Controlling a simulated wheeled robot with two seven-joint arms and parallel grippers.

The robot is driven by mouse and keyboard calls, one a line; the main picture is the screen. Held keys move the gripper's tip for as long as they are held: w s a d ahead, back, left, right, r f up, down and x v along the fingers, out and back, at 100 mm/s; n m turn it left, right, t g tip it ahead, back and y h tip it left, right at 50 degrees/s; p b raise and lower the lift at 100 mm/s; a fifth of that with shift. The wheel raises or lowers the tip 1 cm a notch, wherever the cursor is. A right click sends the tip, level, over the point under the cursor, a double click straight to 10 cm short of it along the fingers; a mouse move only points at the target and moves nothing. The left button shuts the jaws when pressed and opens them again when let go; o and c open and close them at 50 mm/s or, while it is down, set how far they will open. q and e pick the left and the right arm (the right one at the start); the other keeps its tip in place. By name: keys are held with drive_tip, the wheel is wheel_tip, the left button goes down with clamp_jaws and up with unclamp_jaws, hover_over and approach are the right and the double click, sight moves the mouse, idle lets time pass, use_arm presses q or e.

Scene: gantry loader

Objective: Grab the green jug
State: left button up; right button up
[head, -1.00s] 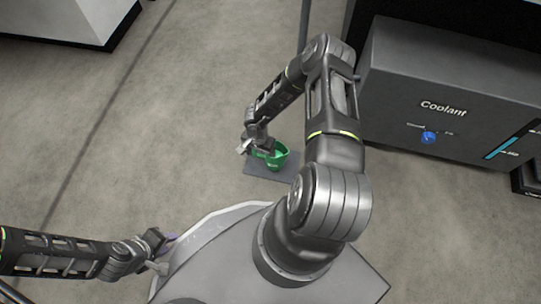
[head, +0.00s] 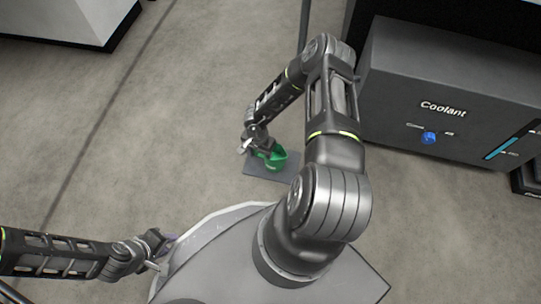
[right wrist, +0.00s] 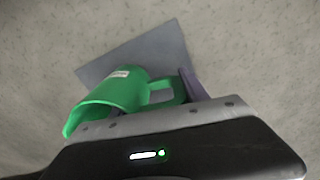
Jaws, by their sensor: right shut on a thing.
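The green jug (head: 277,160) stands on a dark grey mat (head: 256,169) on the floor in the head view. In the right wrist view the jug (right wrist: 112,95) shows its pale label and spout, with its handle towards the fingers. My right gripper (head: 262,151) is shut on the jug, at its handle side; one purple-grey finger (right wrist: 190,84) shows beyond the handle, and the rest is partly hidden by the gripper body. My left gripper (head: 163,252) is at the lower left beside my base, far from the jug; its fingertips are too small to judge.
A dark grey coolant cabinet (head: 390,90) with a blue knob (head: 429,137) stands to the right of my right arm. A thin grey post (head: 304,25) rises behind the arm. The concrete floor left of the mat is clear.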

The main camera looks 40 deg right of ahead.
drive_tip(key=shift+a, duration=0.15)
clamp_jaws()
drive_tip(key=shift+r, duration=0.15)
wheel_tip(320, 180, up, 18)
drive_tip(key=p, duration=0.8)
drive_tip(key=shift+f, duration=0.25)
drive_tip(key=shift+r, duration=0.1)
idle(1.5)
idle(1.9)
